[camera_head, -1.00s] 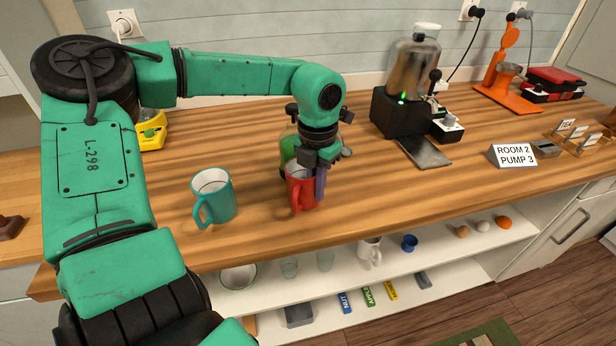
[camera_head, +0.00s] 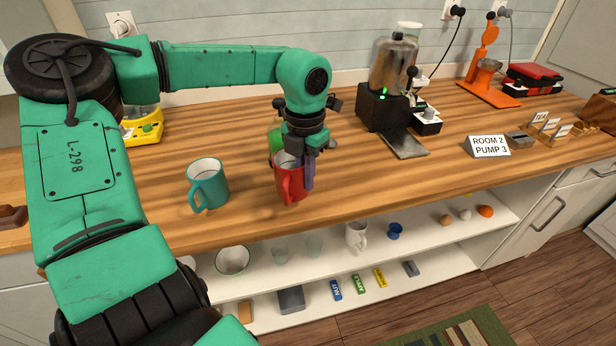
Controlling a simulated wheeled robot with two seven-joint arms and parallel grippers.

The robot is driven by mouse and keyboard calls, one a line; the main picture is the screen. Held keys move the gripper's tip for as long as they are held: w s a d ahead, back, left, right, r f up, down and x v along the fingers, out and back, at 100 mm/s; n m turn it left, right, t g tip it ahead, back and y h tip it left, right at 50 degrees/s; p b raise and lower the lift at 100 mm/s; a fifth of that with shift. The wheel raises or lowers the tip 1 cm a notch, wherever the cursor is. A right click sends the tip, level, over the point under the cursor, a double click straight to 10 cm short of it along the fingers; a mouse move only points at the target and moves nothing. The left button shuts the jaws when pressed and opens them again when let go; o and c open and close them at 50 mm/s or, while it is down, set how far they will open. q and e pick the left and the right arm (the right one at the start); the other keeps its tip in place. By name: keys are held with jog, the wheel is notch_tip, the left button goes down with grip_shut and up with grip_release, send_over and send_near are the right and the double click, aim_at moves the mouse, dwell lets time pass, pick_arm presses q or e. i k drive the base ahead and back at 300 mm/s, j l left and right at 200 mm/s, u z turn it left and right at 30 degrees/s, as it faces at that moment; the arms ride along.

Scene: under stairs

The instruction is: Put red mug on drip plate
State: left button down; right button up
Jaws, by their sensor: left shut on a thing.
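The red mug (camera_head: 290,183) is on or just above the wooden counter, left of the middle of the head view; I cannot tell whether it touches the wood. My left gripper (camera_head: 300,168) points down over the mug and is shut on it, with a finger at its right side. The drip plate (camera_head: 405,144) is a flat dark plate in front of the drink dispenser (camera_head: 393,80), to the right of and beyond the mug. It is bare. My right gripper is not in view.
A teal mug (camera_head: 208,184) stands left of the red mug. A green object (camera_head: 275,142) is partly hidden behind my gripper. A sign (camera_head: 487,147) stands right of the drip plate. The counter between mug and plate is clear. A lower shelf (camera_head: 440,262) holds several items.

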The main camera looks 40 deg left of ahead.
aim_at(404, 148)
jog(key=k+l, duration=0.15)
jog(key=l, duration=0.25)
jog(key=k+l, duration=0.15)
jog(key=l, duration=0.25)
jog(key=k+l, duration=0.15)
jog(key=l, duration=0.25)
